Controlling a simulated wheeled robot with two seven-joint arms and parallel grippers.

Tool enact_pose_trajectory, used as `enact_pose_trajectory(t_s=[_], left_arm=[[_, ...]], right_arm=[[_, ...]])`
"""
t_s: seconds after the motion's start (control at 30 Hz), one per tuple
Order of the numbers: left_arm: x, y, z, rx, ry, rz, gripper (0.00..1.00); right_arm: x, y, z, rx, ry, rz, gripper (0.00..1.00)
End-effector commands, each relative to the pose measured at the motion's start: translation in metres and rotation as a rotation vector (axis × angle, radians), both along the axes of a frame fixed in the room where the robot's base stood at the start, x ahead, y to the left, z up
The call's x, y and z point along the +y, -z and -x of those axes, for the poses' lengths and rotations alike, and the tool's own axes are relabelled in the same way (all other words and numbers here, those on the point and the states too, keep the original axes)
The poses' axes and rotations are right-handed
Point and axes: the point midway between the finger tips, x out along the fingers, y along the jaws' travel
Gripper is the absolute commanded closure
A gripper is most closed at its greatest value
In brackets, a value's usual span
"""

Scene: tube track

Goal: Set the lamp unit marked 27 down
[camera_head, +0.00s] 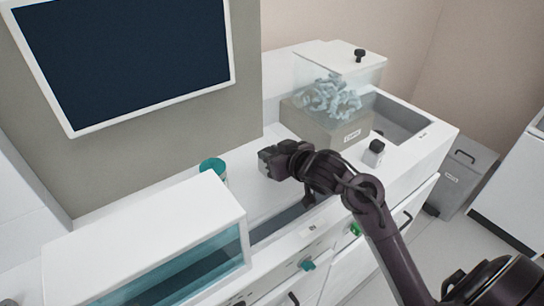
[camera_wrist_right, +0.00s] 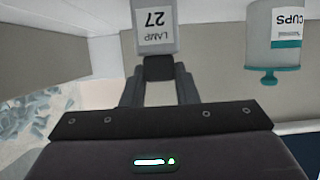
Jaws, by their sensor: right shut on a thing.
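The lamp unit (camera_wrist_right: 153,28) is a pale grey block with a white label reading "LAMP 27", upside down in the right wrist view. My right gripper (camera_wrist_right: 158,72) is shut on its dark narrow end, and the unit extends beyond the fingertips. In the head view the right gripper (camera_head: 274,158) is over the white counter; the unit's label cannot be read there. I cannot tell whether the unit touches the surface below. My left gripper is not in view.
A teal-lidded container (camera_head: 213,166), labelled "CUPS" in the right wrist view (camera_wrist_right: 287,35), stands left of the right gripper. A clear-walled bin (camera_head: 345,134) of pale blue pieces stands behind it, with a small dark-capped bottle (camera_head: 375,150) nearby. A teal-windowed white box (camera_head: 150,225) is front left.

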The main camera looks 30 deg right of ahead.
Motion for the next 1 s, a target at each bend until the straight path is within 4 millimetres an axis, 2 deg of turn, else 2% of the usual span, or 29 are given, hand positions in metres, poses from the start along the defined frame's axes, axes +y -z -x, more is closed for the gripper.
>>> enact_pose_trajectory(t_s=[0.37,0.4,0.57,0.9,1.0], left_arm=[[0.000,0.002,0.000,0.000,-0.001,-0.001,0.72],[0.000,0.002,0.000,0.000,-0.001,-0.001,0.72],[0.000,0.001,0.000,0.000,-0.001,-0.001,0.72],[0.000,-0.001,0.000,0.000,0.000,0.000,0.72],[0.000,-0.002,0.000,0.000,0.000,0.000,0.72]], right_arm=[[0.000,0.004,0.000,-0.001,0.000,0.001,1.00],[0.000,0.005,0.000,0.000,0.000,0.001,0.72],[0.000,0.004,0.000,0.000,0.000,0.001,0.51],[0.000,-0.001,0.000,-0.002,0.000,0.001,0.51],[-0.001,-0.004,0.011,-0.001,0.000,0.000,0.51]])
